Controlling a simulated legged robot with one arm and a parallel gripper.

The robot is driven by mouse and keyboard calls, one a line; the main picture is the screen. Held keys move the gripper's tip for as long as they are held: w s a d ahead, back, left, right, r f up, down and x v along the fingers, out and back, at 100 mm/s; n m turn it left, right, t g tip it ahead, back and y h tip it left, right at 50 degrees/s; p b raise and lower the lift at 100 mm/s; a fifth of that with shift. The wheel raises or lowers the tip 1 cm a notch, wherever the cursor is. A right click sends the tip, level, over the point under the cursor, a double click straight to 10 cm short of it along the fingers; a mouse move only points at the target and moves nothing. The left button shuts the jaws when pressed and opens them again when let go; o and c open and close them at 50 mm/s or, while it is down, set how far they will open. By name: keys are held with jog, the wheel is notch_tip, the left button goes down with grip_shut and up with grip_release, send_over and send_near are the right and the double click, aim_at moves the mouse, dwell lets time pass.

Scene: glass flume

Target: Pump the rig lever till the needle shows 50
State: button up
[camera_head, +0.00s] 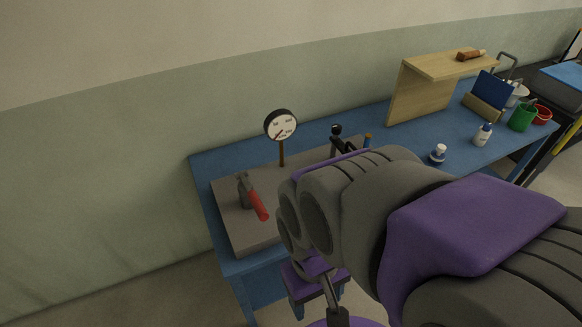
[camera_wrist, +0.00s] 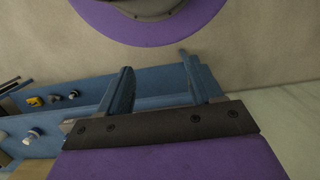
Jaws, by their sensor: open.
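A round white gauge (camera_head: 281,126) with a black rim stands on a brown post on a grey base plate (camera_head: 243,235) on the blue bench. Its needle seems to point to the lower left; the exact reading is too small to tell. A dark upright piece with a red handle (camera_head: 259,206) sits on the plate's left part. A black knob (camera_head: 336,130) on a dark post shows behind my arm; I cannot tell which is the lever. My gripper (camera_wrist: 158,80) is open and empty in the wrist view, its two blue-grey fingers apart. My arm hides the plate's right part.
The blue bench (camera_head: 408,136) carries a wooden shelf (camera_head: 405,94), white bottles (camera_head: 483,134), a green cup (camera_head: 522,117) and a red bowl (camera_head: 543,115) to the right. The wall is close behind. Floor is open at lower left.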

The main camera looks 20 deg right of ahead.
jog(key=shift+c, duration=0.5)
